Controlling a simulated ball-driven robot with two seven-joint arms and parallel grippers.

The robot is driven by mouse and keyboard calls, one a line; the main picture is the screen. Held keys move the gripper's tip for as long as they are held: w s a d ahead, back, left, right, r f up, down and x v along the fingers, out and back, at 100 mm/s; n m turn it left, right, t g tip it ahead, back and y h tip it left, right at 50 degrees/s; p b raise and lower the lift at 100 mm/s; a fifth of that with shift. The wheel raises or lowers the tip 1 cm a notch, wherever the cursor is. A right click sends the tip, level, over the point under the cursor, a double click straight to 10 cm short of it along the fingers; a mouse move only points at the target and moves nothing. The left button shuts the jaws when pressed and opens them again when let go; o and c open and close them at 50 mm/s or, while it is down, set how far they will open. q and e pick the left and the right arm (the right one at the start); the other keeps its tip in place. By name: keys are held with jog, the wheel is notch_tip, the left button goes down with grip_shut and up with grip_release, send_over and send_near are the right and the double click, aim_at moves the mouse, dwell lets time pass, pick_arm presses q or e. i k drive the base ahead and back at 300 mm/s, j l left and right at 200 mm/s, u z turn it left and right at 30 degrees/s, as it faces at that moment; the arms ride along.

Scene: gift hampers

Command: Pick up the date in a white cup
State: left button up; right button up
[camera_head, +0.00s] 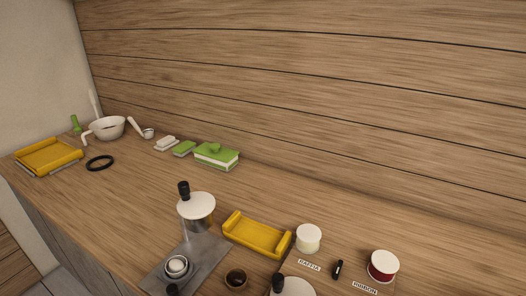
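Neither of my grippers is in view.
A yellow tray (257,234), a raffia spool (308,238) and a red ribbon spool (383,266) are to the right. The left-middle counter is clear.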

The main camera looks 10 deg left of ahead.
aim_at(176, 267)
jog(key=j+u, duration=0.2)
jog(key=u, duration=0.25)
jog(key=i+j+u, duration=0.1)
jog(key=u, duration=0.3)
jog(key=j, duration=0.1)
